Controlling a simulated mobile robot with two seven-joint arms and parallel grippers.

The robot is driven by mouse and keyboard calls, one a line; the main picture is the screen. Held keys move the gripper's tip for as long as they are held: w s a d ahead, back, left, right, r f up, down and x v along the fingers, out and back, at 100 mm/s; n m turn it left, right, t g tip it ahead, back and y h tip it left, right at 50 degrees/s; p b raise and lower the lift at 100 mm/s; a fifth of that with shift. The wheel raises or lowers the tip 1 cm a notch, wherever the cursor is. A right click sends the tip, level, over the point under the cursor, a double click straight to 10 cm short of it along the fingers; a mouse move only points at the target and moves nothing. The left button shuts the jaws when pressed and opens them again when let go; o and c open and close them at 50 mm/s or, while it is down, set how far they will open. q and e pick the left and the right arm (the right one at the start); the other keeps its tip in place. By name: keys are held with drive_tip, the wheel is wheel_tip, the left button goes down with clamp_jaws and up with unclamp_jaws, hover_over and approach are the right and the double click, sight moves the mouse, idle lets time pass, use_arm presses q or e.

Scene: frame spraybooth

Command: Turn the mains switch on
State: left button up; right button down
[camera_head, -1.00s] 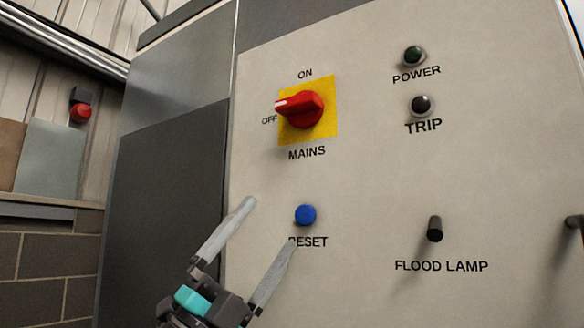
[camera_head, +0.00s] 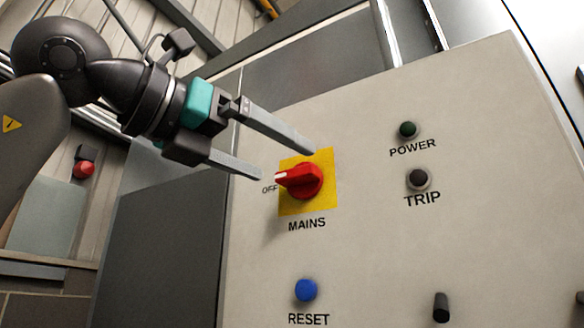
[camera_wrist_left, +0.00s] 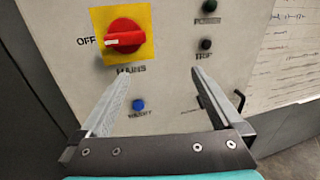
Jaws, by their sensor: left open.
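The mains switch (camera_head: 300,181) is a red rotary knob on a yellow plate (camera_head: 322,200). Its white-marked end points left to the OFF label. It also shows at the upper left of the left wrist view (camera_wrist_left: 125,37). My left gripper (camera_head: 288,164) is open and empty. In the head view its fingers reach from the upper left, one tip over the plate's upper edge and the other left of the knob. In the wrist view the knob lies beyond and left of the fingertips. The ON label is hidden behind a finger. My right gripper is out of view.
On the pale panel (camera_head: 370,260) are a blue reset button (camera_head: 306,290), a dark green power lamp (camera_head: 407,130), a dark trip lamp (camera_head: 417,179) and a black knob (camera_head: 441,307) lower right. A red button (camera_head: 83,170) is on the left wall.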

sight(293, 170)
use_arm(q)
drive_tip(key=s+a+r+n+t+y, duration=0.2)
drive_tip(key=a+r+t+y, duration=0.1)
drive_tip(key=a+r, duration=0.15)
drive_tip(key=p+x, duration=0.1)
drive_tip(key=x, duration=0.3)
drive_tip(key=p+x, duration=0.2)
drive_tip(key=x, duration=0.3)
drive_tip(key=f+p+x, duration=0.1)
drive_tip(key=x, duration=0.3)
drive_tip(key=shift+w+f+p, duration=0.1)
drive_tip(key=shift+w+p, duration=0.2)
drive_tip(key=shift+p, duration=0.1)
drive_tip(key=shift+x, duration=0.8)
drive_tip(key=shift+a+f, duration=0.1)
drive_tip(key=shift+f, duration=0.05)
drive_tip(key=c, duration=1.1)
